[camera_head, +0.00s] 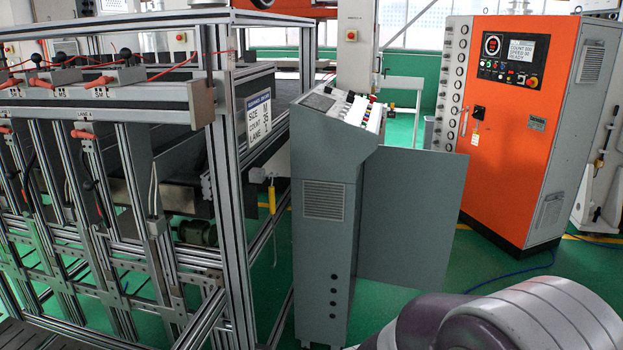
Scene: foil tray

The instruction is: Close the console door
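The grey console (325,220) stands upright in the middle of the head view, with a sloped control panel of buttons (350,107) on top. Its flat grey door (415,215) stands open, sticking out to the right of the cabinet. The inside of the cabinet is mostly hidden from this angle, and I cannot make out a handle on the door. A rounded white and dark link of my arm (530,315) fills the bottom right corner, in front of and below the door. Neither gripper shows in this view.
A metal-framed machine (235,200) with a lane sign (258,115) stands close on the console's left. An orange control cabinet (515,130) stands behind at the right. Green floor (480,262) is open between the door and that cabinet, with a blue cable (515,270) on it.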

